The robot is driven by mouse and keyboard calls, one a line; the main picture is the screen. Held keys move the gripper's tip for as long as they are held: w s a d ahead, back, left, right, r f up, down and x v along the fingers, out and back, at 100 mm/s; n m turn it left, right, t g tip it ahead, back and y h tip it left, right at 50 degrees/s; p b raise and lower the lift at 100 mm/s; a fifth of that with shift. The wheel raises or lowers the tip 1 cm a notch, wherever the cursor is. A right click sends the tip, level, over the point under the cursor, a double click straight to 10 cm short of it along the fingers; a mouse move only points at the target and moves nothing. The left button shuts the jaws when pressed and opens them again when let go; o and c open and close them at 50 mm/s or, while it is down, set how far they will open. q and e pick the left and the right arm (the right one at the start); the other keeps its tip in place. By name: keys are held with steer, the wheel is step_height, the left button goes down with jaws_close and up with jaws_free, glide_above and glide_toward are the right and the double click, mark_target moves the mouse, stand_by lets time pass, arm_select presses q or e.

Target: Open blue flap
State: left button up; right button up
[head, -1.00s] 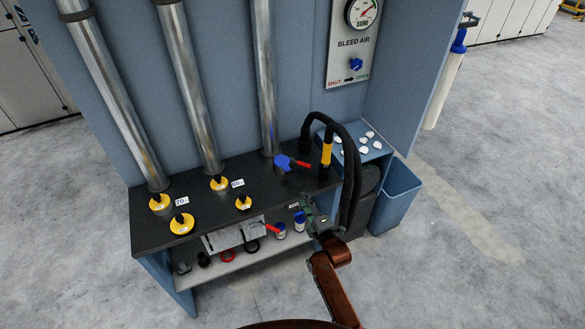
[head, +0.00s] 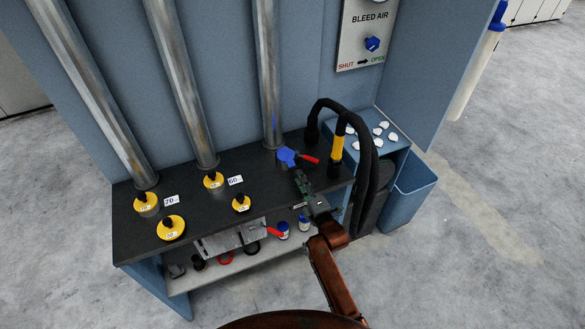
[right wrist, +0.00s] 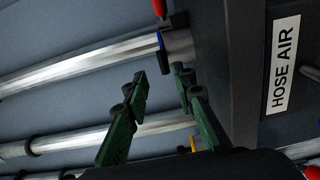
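The blue flap (head: 286,156) is a small blue piece with a red handle (head: 310,160), at the foot of the rightmost steel pipe on the black bench top. I cannot tell whether it is shut. My right gripper (head: 300,181) is over the bench, just in front of the flap on its near side. In the right wrist view its green fingers (right wrist: 158,82) are apart with nothing between them. A sliver of blue (right wrist: 160,40) and the red handle (right wrist: 159,8) show beyond the fingertips. My left gripper is out of view.
A black hose (head: 362,130) with a yellow grip (head: 337,149) arches right of the flap. Several yellow discs with black knobs sit left on the bench (head: 130,236). A blue bin (head: 408,192) stands at the right. A "HOSE AIR" label (right wrist: 283,66) shows in the right wrist view.

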mark_target(293, 166)
steer(key=shift+f+b+x, duration=0.15)
steer(key=shift+b+x, duration=0.05)
steer(key=shift+x, duration=1.8)
steer(key=shift+f+b+x, duration=0.2)
steer(key=shift+x, duration=1.75)
steer(key=shift+d, duration=0.1)
jaws_close()
